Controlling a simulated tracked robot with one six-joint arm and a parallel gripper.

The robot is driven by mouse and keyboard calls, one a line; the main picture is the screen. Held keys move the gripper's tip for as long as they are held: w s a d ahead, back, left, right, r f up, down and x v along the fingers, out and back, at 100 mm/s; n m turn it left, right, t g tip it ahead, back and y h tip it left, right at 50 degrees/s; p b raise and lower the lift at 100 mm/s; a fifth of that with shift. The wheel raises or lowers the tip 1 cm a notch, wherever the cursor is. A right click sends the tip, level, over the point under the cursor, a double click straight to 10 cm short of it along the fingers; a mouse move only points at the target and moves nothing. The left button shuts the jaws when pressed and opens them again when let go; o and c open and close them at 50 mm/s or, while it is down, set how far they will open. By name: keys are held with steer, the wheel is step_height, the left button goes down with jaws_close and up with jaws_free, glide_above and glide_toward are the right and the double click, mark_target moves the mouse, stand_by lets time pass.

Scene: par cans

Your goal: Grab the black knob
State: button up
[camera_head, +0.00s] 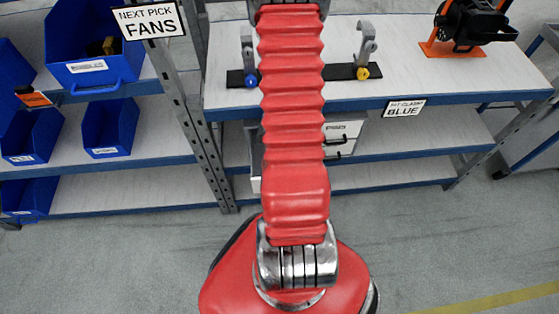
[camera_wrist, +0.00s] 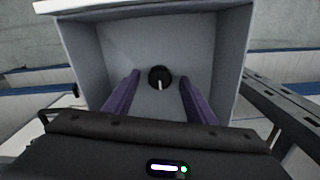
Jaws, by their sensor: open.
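The black knob (camera_wrist: 160,75) shows in the wrist view, round with a pale pointer mark. It sits on the inner back face of a grey open-fronted box (camera_wrist: 90,55). My gripper (camera_wrist: 160,79) is open, with its two purple fingers reaching into the box. The fingertips appear left and right of the knob, with a visible gap on each side. How far they are from it in depth I cannot tell. In the head view my red arm covers the middle, and neither the knob nor my gripper shows.
The box walls stand close outside both fingers. A workbench (camera_head: 460,81) holds a black bar with two metal clamps (camera_head: 365,50), with blue and yellow knobs, and an orange-black device (camera_head: 468,28). Blue bins (camera_head: 108,127) fill the left shelves. A metal post (camera_head: 185,100) stands left of my arm.

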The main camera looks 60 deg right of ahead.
steer(key=shift+f, duration=0.25)
steer(key=shift+c, duration=0.2)
steer(key=c, duration=1.1)
